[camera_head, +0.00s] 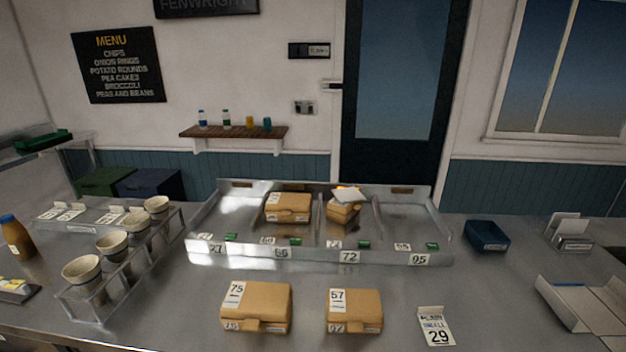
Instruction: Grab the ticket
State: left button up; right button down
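A white paper ticket (436,327) with a large "29" lies by itself on the steel counter at the front right. Its smaller print is too small to read surely. A brown carton (262,306) to its left carries a ticket marked "75" (234,294). Neither of my grippers shows in the head view.
Behind the cartons stands a metal rack (300,250) with numbered bays, two holding cartons. Paper cups (82,270) stand in a holder at left. A blue tray (486,236) and a white open box (585,308) are at right. Counter around the loose ticket is clear.

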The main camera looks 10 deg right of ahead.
aim_at(436, 331)
jog(key=z, duration=1.25)
